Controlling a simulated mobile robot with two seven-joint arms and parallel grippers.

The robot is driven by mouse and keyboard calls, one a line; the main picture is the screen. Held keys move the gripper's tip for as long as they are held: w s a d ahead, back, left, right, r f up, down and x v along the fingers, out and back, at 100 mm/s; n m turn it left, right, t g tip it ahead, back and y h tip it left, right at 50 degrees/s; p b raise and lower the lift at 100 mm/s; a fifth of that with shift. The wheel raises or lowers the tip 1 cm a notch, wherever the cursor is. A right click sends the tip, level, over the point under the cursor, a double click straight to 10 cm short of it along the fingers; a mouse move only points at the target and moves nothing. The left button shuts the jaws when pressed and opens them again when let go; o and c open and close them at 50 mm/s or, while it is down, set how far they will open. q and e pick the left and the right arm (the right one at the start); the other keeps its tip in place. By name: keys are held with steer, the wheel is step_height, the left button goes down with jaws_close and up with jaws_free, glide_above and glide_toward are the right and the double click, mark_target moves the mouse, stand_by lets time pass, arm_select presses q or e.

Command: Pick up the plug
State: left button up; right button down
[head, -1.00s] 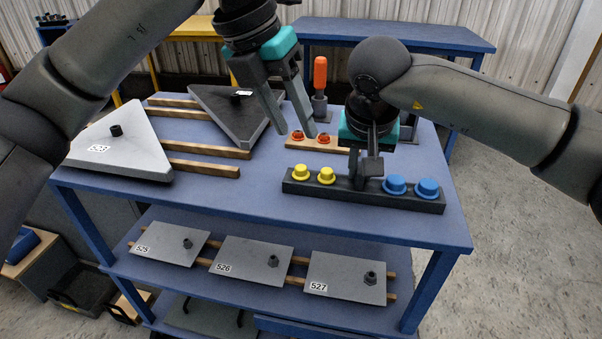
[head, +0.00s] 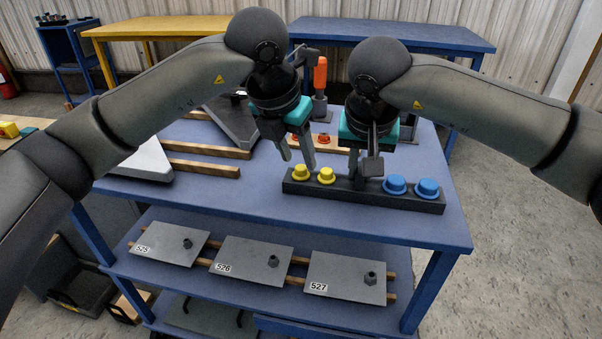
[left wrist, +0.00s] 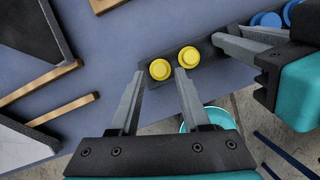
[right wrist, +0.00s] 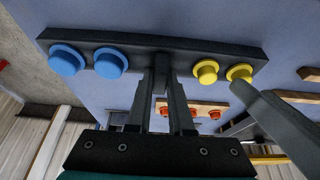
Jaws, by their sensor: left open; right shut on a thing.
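Two yellow plugs (head: 300,172) (head: 326,175) and two blue plugs (head: 395,184) (head: 427,188) sit in a dark rack (head: 335,194) on the blue table. My left gripper (head: 297,160) is open and empty, just above and behind the yellow plugs. In the left wrist view the yellow plugs (left wrist: 160,69) (left wrist: 188,57) lie around the tips of the open fingers (left wrist: 160,78); I see no contact. My right gripper (head: 363,168) is shut on the rack's middle tab, between the yellow and blue pairs, as the right wrist view (right wrist: 161,75) shows.
Red plugs (right wrist: 192,113) in a wooden strip and an orange-handled tool (head: 320,75) stand behind the rack. Triangular plates (head: 145,162) and wooden rails (head: 205,168) lie at the left. The lower shelf holds numbered plates (head: 250,260). The table front is clear.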

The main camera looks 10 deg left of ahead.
mark_target(300, 173)
arm_select(q)
steer(key=shift+x, duration=1.4)
jaws_close()
